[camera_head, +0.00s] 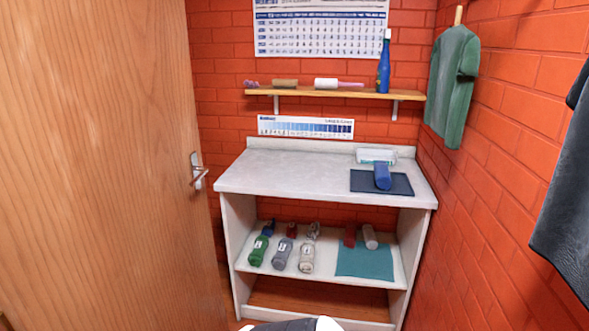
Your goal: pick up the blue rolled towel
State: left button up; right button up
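A blue rolled towel (382,177) lies on a dark blue mat (362,183) on the right part of the white counter top. It is in front of a white and pale teal box-like item. Neither of my grippers shows in the head view. A small white and dark grey shape at the bottom edge is too cut off to identify.
A wooden door (95,170) fills the left. The counter (270,172) is clear on its left and middle. Its lower shelf (325,265) holds several bottles and rolls and a teal mat (365,262). A wall shelf (335,92) holds a blue bottle (384,65). Shirts hang at right.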

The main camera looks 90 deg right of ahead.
aim_at(383, 179)
jog(key=z, duration=3.35)
jog(key=i+j+z, duration=0.2)
jog(key=i+j, duration=0.35)
jog(key=i, duration=0.15)
